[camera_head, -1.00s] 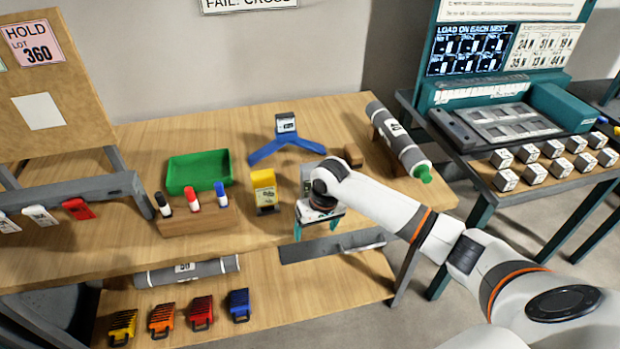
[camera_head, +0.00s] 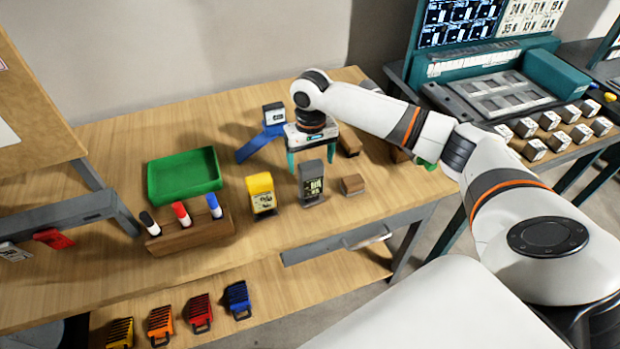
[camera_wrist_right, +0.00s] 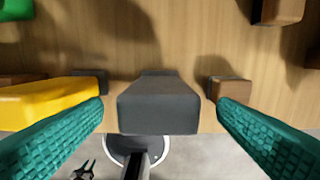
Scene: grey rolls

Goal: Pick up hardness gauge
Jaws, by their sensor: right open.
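A dark grey upright device with a display-like face (camera_head: 311,184) stands near the table's front edge. A yellow device (camera_head: 261,195) of similar shape stands to its left. I cannot tell from the labels which one is the hardness gauge. My right gripper (camera_head: 312,164) is open, pointing down, with its teal fingers around the upper part of the grey device in the head view. In the right wrist view, the grey device's top (camera_wrist_right: 158,106) lies between the two spread fingers, with space on both sides. The yellow device (camera_wrist_right: 48,100) is by the left finger. My left gripper is out of view.
A small brown block (camera_head: 353,185) stands close to the right of the grey device. A blue stand (camera_head: 258,143), a green tray (camera_head: 185,175) and a wooden marker holder (camera_head: 190,232) are on the same table. Several small cases lie on the lower shelf.

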